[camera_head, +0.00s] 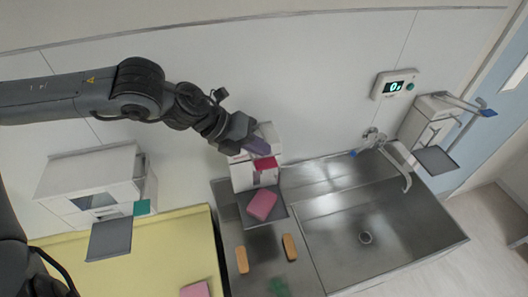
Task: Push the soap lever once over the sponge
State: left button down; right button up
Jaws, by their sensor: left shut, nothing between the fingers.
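A white soap dispenser (242,176) with a red lever (265,163) is on the wall behind the counter. A pink sponge (262,204) lies on the dark tray (250,220) below this dispenser. My left gripper (257,146) is shut and empty. It is at the top of the dispenser, just above the red lever in the picture, and hides part of the dispenser. I cannot tell whether the fingertips touch the lever. My right gripper is not in view.
A dispenser with a green lever (141,207) is at left, and one with a blue lever (488,113) at right. Two wooden-coloured brushes or blocks (242,260) lie on the counter. A steel sink (335,235) with a tap (397,165) is at right. A yellow surface (165,245) is at left.

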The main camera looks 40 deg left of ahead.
pick_arm(q)
jog(key=shift+a+r+p, duration=0.15)
jog(key=shift+r+p, duration=0.2)
jog(key=shift+r, duration=0.45)
jog(key=shift+w+r, duration=0.1)
jog(key=r+p, duration=0.2)
jog(key=r, duration=0.1)
jog(key=a+r+p, duration=0.1)
jog(key=shift+w+r, duration=0.3)
jog(key=shift+r, duration=0.05)
dwell(0.4)
jog(key=shift+s, duration=0.1)
